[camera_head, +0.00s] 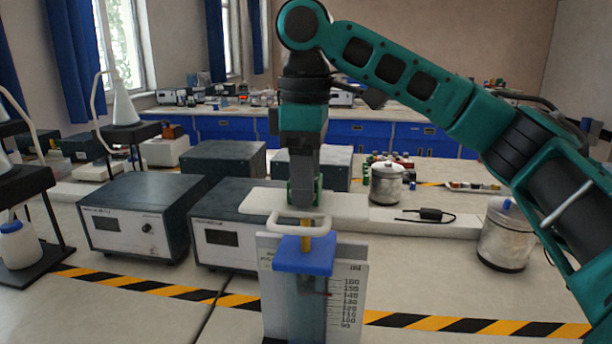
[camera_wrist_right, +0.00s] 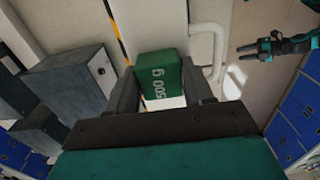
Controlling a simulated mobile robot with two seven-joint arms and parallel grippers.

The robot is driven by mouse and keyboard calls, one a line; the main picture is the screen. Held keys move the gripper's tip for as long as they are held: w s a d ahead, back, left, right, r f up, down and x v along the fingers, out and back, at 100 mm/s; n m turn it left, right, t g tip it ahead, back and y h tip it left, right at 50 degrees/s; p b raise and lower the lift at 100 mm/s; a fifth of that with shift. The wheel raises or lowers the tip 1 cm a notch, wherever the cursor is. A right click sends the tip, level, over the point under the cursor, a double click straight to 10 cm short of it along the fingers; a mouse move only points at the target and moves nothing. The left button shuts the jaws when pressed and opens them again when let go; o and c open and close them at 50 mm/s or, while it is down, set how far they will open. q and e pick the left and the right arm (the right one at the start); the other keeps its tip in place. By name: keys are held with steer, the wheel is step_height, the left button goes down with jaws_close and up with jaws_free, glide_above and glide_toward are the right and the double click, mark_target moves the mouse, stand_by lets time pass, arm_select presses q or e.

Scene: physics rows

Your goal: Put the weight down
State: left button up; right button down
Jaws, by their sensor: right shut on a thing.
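The weight (camera_wrist_right: 160,75) is a green block marked "500 g". In the right wrist view it sits between both fingers of my right gripper (camera_wrist_right: 148,92), which is shut on it. In the head view my right gripper (camera_head: 303,195) points straight down, behind a white loop handle; the weight is mostly hidden there. A pale surface shows beneath the weight, but I cannot tell whether they touch. My left gripper (camera_wrist_right: 255,50) shows small at the upper right of the right wrist view, away from the weight; its jaw state is unclear.
Grey instrument boxes (camera_head: 135,218) stand left. A lidded metal pot (camera_head: 504,240) stands right. Striped tape (camera_head: 470,324) crosses the bench.

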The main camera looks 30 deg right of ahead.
steer(key=shift+c, duration=2.2)
jaws_free()
step_height(320, 180, up, 12)
